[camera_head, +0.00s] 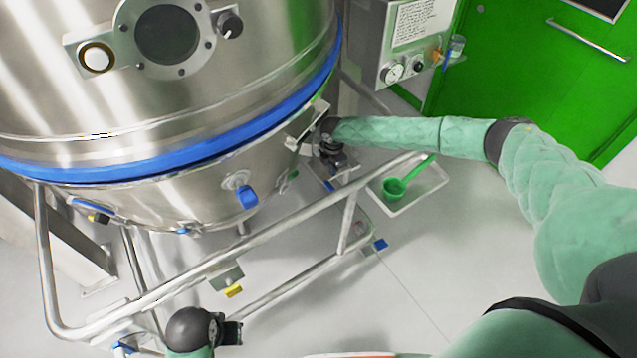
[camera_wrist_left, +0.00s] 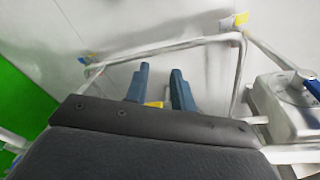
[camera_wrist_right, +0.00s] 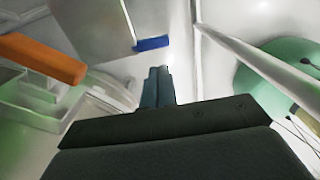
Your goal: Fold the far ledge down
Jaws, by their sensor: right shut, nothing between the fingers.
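My right gripper (camera_head: 330,160) is at the right side of the steel vessel, above the frame rail. Its fingers (camera_wrist_right: 158,86) are shut together with nothing between them. In the right wrist view a flat grey panel (camera_wrist_right: 100,30) with a blue tab (camera_wrist_right: 152,43) lies just beyond the fingertips, apart from them in the picture. In the head view a small plate with a blue tab (camera_head: 380,244) is low by the frame; I cannot tell surely which plate is the far ledge. My left gripper (camera_head: 232,333) is near the front rail; its fingers (camera_wrist_left: 160,88) are apart and empty.
The tubular frame rail (camera_head: 250,240) runs around the vessel (camera_head: 150,185). A plate with a yellow tab (camera_head: 233,290) is below it. A white tray (camera_head: 437,180) holds a green scoop (camera_head: 394,188). A control box (camera_head: 400,40) and green door (camera_head: 530,80) stand behind.

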